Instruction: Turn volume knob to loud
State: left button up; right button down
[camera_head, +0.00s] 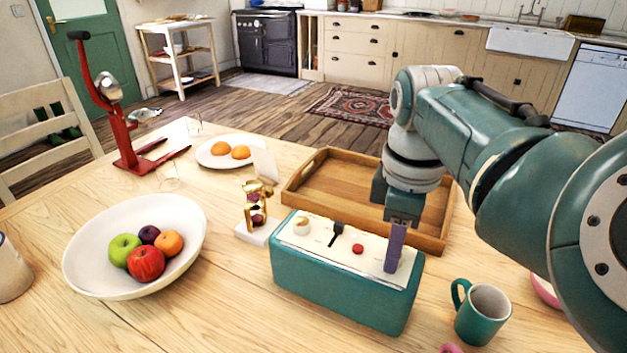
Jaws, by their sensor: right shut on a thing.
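A teal box (340,291) with a cream top panel stands on the table at the front middle. The panel carries a cream knob (302,226) at its left, a black lever (337,232) and a red button (358,249). My right gripper (394,262) points down at the panel's right end and is shut on a control there, taken as the volume knob. A grey-purple finger hides that knob, so its setting cannot be read. My left gripper is out of view.
A wooden tray (298,195) lies right behind the box. A teal mug (479,324) stands at its right. A gold ornament (256,205) stands close to its left, and a white fruit bowl (85,262) sits farther left.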

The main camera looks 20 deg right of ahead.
jog(key=shift+m, duration=0.3)
jog(key=shift+r+m+p, duration=0.1)
jog(key=shift+m+p, duration=0.2)
jog(key=shift+p, duration=0.15)
jog(key=shift+m+p, duration=0.55)
jog(key=shift+m, duration=0.65)
jog(key=m+p, duration=0.1)
jog(key=m, duration=0.3)
jog(key=shift+w, duration=0.1)
jog(key=m, duration=0.5)
jog(key=shift+m+g, duration=0.3)
jog(key=shift+m, duration=0.1)
jog(key=m, duration=0.4)
jog(key=shift+d, duration=0.1)
jog(key=shift+m, duration=1)
